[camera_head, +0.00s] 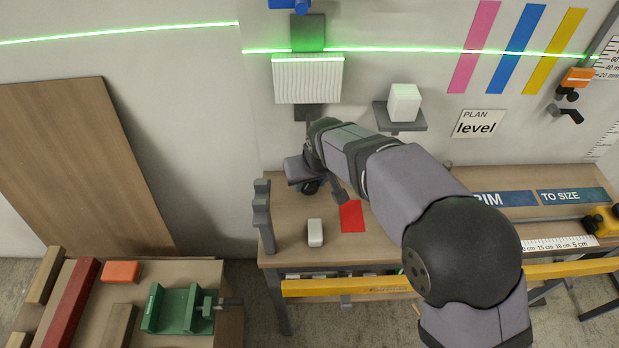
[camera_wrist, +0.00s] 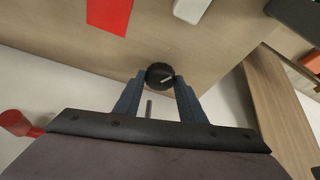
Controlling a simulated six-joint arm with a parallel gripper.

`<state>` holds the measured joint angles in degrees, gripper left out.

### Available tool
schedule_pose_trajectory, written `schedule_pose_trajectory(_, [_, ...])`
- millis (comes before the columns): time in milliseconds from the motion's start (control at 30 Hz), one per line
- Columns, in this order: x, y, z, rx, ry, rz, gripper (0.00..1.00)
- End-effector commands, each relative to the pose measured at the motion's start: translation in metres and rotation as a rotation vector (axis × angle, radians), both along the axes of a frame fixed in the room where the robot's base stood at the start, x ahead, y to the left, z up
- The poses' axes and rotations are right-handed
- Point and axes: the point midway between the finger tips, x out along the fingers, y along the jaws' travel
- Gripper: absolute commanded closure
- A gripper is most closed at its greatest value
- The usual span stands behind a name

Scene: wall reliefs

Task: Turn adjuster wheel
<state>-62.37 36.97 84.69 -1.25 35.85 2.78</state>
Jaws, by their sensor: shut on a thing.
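The adjuster wheel (camera_wrist: 160,71) is a small round black knob with a pale mark on its face. It sits between the two blue-grey fingers of my gripper (camera_wrist: 158,83) in the wrist view. The fingertips press on it from the left and right, so the gripper is shut on the wheel. In the head view my gripper (camera_head: 312,184) is in front of the wall, just above the back of the workbench (camera_head: 290,258). My arm covers much of that spot, and I cannot make out the wheel clearly there.
A red card (camera_head: 352,216) and a white block (camera_head: 315,232) lie on the bench. A ribbed block (camera_head: 308,80) is on the wall above my gripper. A small shelf (camera_head: 383,117) holds a white cube (camera_head: 404,103). A wooden panel (camera_head: 85,165) leans at left.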

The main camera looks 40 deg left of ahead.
Motion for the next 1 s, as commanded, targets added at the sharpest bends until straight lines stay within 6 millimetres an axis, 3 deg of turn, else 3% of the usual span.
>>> schedule_pose_trajectory(500, [0.0031, -0.001, -0.0005, 0.0, 0.001, 0.285, 0.86])
schedule_pose_trajectory(1000, [0.0029, -0.001, 0.0, 0.0, 0.0, 0.32, 0.86])
